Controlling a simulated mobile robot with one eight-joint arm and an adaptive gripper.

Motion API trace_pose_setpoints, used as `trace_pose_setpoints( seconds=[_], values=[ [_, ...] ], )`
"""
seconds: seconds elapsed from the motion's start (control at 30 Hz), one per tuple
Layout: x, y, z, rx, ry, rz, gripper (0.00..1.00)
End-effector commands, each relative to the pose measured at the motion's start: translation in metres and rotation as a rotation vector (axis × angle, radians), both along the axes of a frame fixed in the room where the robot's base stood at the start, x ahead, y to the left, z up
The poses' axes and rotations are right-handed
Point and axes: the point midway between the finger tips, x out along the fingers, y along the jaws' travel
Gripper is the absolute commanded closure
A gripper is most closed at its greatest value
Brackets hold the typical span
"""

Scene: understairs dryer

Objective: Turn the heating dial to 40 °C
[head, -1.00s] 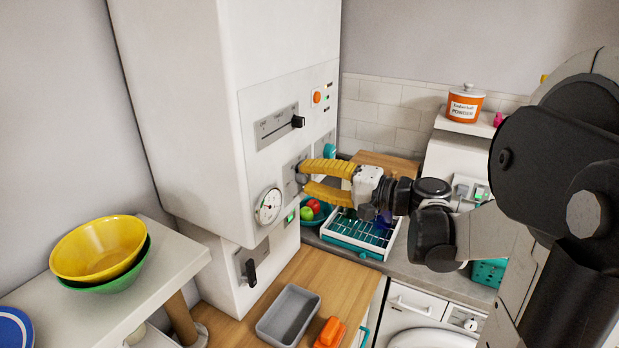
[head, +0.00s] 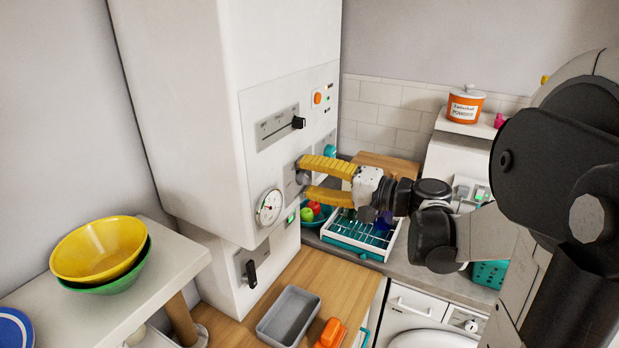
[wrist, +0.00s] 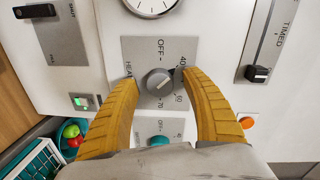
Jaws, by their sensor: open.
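The heating dial (wrist: 160,82) is a round grey knob on a grey plate (wrist: 138,52) marked OFF, 40 and 70, with other marks partly covered. I cannot clearly tell which mark it points at. My gripper (wrist: 160,76) is open, with one yellow finger on each side of the dial. The right fingertip is very close to the knob and covers marks near 40; I cannot tell whether it touches. In the head view, my gripper (head: 304,176) reaches the white boiler front (head: 262,100) from the right, and the dial is mostly hidden.
A round gauge (wrist: 152,4) sits beside the dial plate, and a teal knob (wrist: 160,141) sits on the other side. A black slider (wrist: 257,73) marked TIMED and an orange button (wrist: 246,122) are to the right. A dish rack (head: 362,236) stands below my gripper.

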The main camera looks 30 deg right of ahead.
Motion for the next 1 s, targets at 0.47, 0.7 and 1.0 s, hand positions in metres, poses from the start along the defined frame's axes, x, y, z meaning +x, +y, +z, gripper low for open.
trace_pose_setpoints(
  seconds=[0.47, 0.7, 1.0],
  values=[
    [-0.067, -0.046, 0.005, 0.0, 0.0, -0.005, 0.44],
    [-0.095, -0.064, 0.008, 0.0, 0.0, -0.002, 0.44],
    [-0.1, -0.066, 0.008, 0.0, 0.0, 0.0, 0.44]
  ],
)
